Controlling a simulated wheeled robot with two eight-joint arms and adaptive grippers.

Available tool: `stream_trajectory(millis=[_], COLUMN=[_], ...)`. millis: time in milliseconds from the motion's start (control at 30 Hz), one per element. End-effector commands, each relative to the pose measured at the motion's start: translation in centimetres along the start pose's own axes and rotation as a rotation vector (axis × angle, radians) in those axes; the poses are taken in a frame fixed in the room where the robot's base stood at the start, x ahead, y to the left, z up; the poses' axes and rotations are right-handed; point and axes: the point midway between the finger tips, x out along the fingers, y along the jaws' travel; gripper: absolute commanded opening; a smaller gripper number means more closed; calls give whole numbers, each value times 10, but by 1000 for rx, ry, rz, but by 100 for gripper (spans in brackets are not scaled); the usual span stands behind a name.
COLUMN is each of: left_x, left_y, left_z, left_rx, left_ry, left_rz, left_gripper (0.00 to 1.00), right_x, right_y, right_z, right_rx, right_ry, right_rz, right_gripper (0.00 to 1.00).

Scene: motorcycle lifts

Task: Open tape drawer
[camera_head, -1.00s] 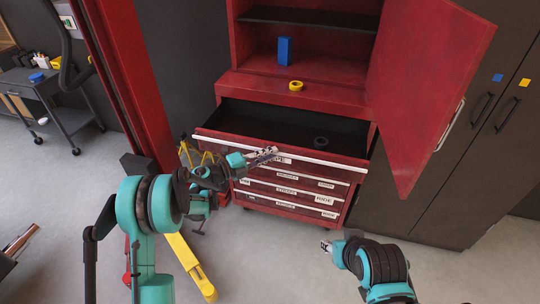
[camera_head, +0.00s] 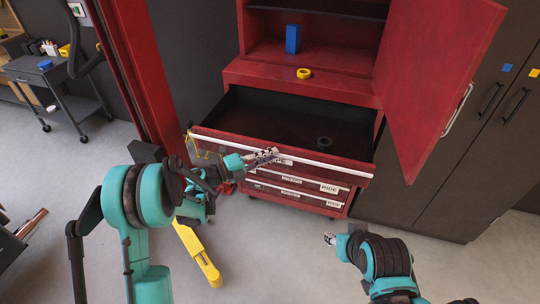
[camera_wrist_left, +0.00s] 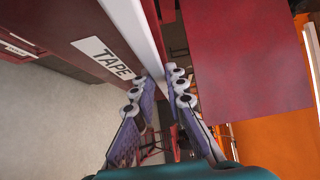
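The tape drawer (camera_head: 235,138) is the top drawer of the red cabinet and stands well out, its dark inside showing. A dark tape roll (camera_head: 324,143) lies in it. Its front has a white handle strip (camera_head: 325,165), and a TAPE label (camera_wrist_left: 104,57) shows in the left wrist view. My left gripper (camera_head: 268,156) is at the middle of this front. In the left wrist view its fingers (camera_wrist_left: 158,85) lie on either side of the white strip and appear closed on it.
A yellow tape roll (camera_head: 304,73) and a blue box (camera_head: 292,39) are in the cabinet above. Its red door (camera_head: 435,85) hangs open at right. Labelled drawers (camera_head: 300,192) below are shut. A red post (camera_head: 140,70) stands left.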

Motion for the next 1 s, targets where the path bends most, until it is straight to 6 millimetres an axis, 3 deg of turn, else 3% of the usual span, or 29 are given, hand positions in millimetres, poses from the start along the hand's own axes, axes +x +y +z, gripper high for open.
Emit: stream_trajectory(millis=[33,100,467,1000], left_x=[0,0,-6,-107], left_y=[0,0,0,0], left_z=[0,0,1,1], left_rx=[0,0,0,0], left_ry=[-1,-1,-2,-4], left_rz=[1,1,0,0], left_gripper=[23,34,34,34], right_x=[0,0,0,0], right_y=[0,0,0,0], right_z=[0,0,0,0], right_rx=[0,0,0,0], right_ry=[0,0,0,0], right_rz=[0,0,0,0], right_gripper=[40,40,40,40])
